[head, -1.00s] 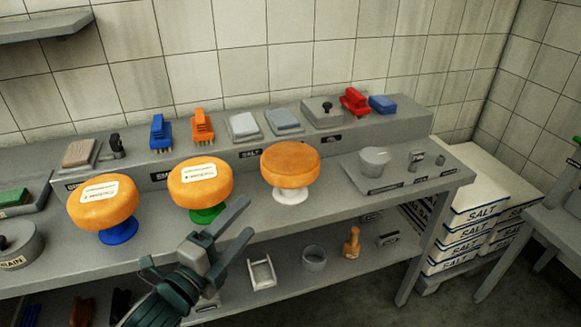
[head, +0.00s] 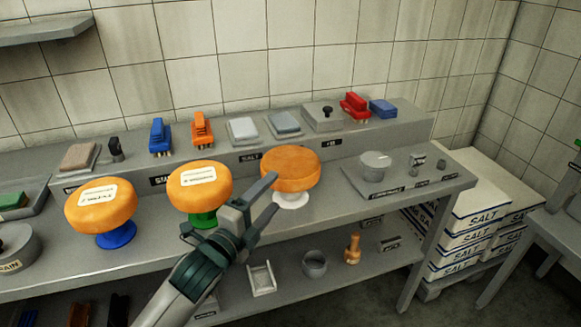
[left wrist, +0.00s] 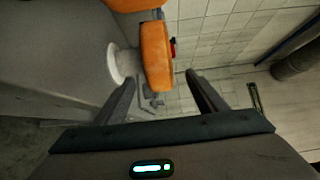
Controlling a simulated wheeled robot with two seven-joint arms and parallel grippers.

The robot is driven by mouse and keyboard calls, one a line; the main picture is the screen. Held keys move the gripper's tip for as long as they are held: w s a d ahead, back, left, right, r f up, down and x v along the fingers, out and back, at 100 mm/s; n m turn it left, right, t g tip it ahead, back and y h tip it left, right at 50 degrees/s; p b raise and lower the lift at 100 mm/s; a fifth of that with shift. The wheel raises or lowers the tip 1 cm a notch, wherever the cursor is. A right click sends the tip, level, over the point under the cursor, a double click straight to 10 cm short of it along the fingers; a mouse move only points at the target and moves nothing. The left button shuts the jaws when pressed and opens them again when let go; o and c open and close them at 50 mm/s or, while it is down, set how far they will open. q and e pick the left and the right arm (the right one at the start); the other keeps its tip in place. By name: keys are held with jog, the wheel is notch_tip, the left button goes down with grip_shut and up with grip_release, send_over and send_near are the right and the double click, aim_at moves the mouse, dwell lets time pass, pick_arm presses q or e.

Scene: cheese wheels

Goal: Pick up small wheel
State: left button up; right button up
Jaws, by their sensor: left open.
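Three orange cheese wheels stand on pedestals along the table. The right wheel (head: 291,166), on a white pedestal (head: 291,201), looks the smallest and has no label in view. The middle wheel (head: 200,184) is on a green pedestal, and the left wheel (head: 100,210) is on a blue one; both carry white labels. My left gripper (head: 275,193) is open and empty, its fingertips close to the near left side of the right wheel. In the left wrist view a wheel (left wrist: 156,57) lies ahead of the parted fingers (left wrist: 161,82); contact cannot be told.
A raised back ledge (head: 225,145) holds brushes and blocks behind the wheels. A grey pot (head: 375,164) stands on a plate to the right. A lower shelf (head: 290,285) carries small items. Salt sacks (head: 480,215) are stacked at the right.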

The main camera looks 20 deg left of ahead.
aim_at(280, 185)
pick_arm(q)
jog(key=shift+f+p+x, duration=0.2)
jog(key=shift+p+x, duration=0.5)
jog(key=shift+x, duration=1.9)
jog(key=shift+s, duration=0.1)
grip_shut()
jog(key=shift+r, duration=0.2)
